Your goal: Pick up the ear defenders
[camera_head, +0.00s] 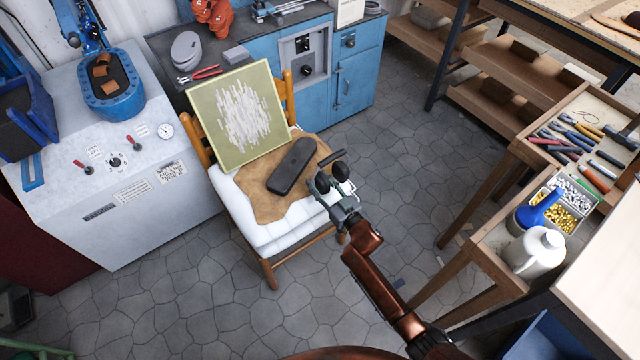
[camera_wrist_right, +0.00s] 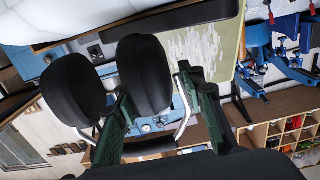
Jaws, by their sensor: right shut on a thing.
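The black ear defenders (camera_head: 341,171) are at my right gripper (camera_head: 335,192), at the right edge of a chair with a white cushion. The right gripper is shut on them. In the right wrist view, two dark rounded ear cups (camera_wrist_right: 146,72) with bent metal wires show close up by the green-sided fingers of the right gripper (camera_wrist_right: 150,95). Exactly which part is gripped is hard to tell, and whether the ear defenders touch the chair is unclear. My left gripper is not in view.
The chair cushion (camera_head: 240,226) bears a tan leather piece (camera_head: 253,198), a dark oblong object (camera_head: 292,167) and a leaning green-edged picture (camera_head: 238,115). A tool-laden wooden bench (camera_head: 545,140) stands right. A grey-white machine (camera_head: 130,225) stands left. Floor between is mostly clear.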

